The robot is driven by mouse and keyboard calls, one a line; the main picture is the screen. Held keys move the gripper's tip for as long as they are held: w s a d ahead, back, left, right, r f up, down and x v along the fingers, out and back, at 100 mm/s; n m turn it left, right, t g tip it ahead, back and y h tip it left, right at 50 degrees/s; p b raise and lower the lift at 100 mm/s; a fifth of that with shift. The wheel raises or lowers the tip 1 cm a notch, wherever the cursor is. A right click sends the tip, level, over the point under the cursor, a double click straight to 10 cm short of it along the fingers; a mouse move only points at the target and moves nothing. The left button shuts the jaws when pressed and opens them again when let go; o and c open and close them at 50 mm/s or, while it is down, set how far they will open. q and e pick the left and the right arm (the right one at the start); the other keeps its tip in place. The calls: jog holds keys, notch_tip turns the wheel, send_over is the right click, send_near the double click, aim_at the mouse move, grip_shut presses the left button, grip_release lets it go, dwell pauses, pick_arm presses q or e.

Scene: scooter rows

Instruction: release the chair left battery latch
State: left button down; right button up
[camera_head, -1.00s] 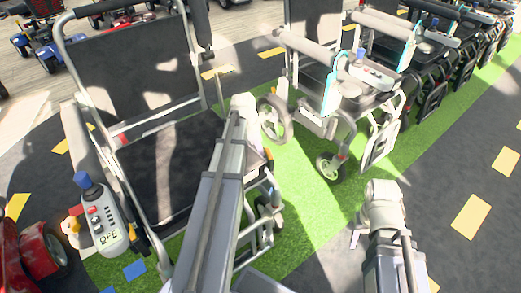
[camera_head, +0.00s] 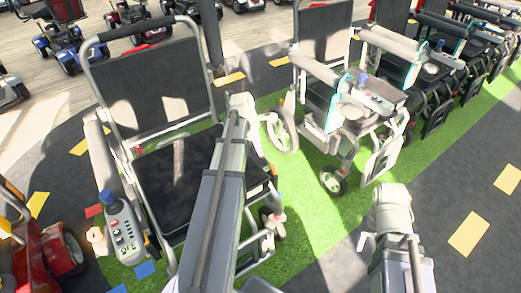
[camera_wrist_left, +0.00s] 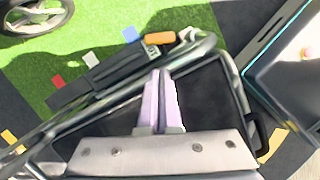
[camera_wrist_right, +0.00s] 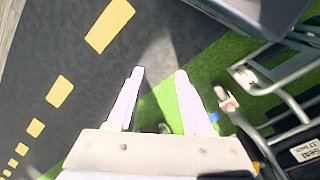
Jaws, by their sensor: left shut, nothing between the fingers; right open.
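The chair (camera_head: 180,185), a wheelchair with a black seat and tall black back, stands on the left in the head view. My left arm reaches across its seat. My left gripper (camera_wrist_left: 160,75) is shut and empty over the chair's tube frame and dark panel in the left wrist view. An orange piece (camera_wrist_left: 160,38) lies just beyond the rail there, apart from the fingertips as far as I can tell. I cannot tell whether it is the battery latch. My right gripper (camera_wrist_right: 160,75) is open and empty, above the floor right of the chair.
A joystick control box (camera_head: 122,232) is at the chair's left armrest. A second wheelchair (camera_head: 345,105) stands to the right, with several more behind. A red scooter (camera_head: 45,250) is at lower left. Dark road with yellow dashes (camera_head: 468,235) is open at right.

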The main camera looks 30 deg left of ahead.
jog(key=shift+c, duration=0.6)
jog(key=c, duration=0.5)
grip_shut()
pick_arm(q)
jog(key=s+d+m+y, duration=0.1)
jog(key=s+d+m, duration=0.4)
jog(key=d+m, duration=0.5)
jog(key=s+d+m+g+y, duration=0.1)
jog(key=s+d+m, duration=0.3)
jog(key=d+m, duration=0.6)
jog(key=s+d+m+g+y, duration=0.1)
jog(key=s+d+m, duration=0.4)
jog(key=d+m, duration=0.5)
jog(key=shift+s+d+f+m, duration=0.25)
jog(key=shift+s+d+m, duration=0.05)
jog(key=shift+d, duration=1.3)
